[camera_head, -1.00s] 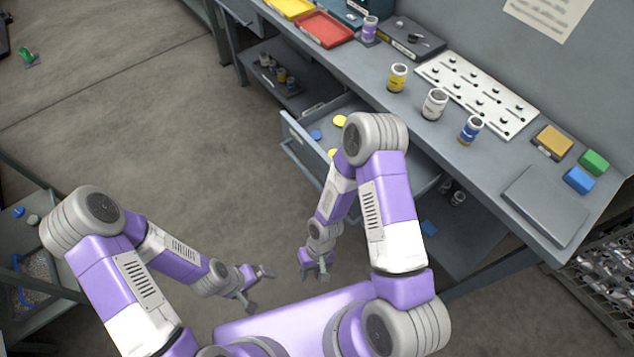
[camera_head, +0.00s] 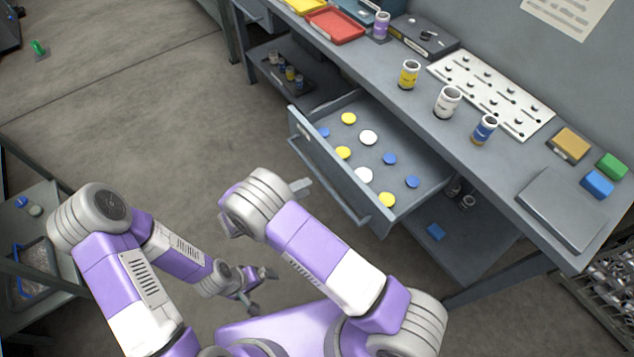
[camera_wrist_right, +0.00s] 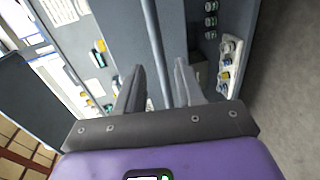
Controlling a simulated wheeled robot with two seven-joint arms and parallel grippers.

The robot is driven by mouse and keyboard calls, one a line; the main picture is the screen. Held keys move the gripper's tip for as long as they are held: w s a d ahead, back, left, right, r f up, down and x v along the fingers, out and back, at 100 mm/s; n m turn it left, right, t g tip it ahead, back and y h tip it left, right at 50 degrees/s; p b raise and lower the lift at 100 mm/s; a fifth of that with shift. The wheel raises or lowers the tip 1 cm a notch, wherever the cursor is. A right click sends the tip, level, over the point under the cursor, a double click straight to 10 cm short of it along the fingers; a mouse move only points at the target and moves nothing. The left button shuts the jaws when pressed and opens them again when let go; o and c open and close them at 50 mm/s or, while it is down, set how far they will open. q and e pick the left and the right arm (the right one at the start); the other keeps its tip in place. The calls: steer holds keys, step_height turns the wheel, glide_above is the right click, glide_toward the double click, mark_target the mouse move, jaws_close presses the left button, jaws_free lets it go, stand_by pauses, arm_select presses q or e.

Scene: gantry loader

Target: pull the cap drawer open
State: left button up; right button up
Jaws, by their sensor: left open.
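The grey cap drawer (camera_head: 335,178) stands pulled out from under the bench in the head view, with several yellow, white and blue caps inside. Its long bar handle (camera_head: 325,178) runs along the front. My right gripper (camera_wrist_right: 160,66) is open; in the right wrist view the handle bar (camera_wrist_right: 151,30) passes between its spread fingers without visible contact. How deep the bar sits is unclear. In the head view my right forearm hides most of that gripper. My left gripper (camera_head: 262,290) is open and empty, low and away from the drawer.
The bench (camera_head: 385,95) carries a red tray (camera_head: 335,25), several bottles and a white slotted plate (camera_head: 490,95). A lower shelf (camera_head: 460,235) lies under the drawer. A cart (camera_head: 40,255) stands at the left. The floor before the drawer's left end is clear.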

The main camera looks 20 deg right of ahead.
steer(key=x, duration=0.5)
steer(key=shift+d+f+b, duration=0.1)
steer(key=shift+d+b, duration=0.25)
steer(key=c, duration=0.6)
jaws_close()
steer(key=shift+f, duration=0.1)
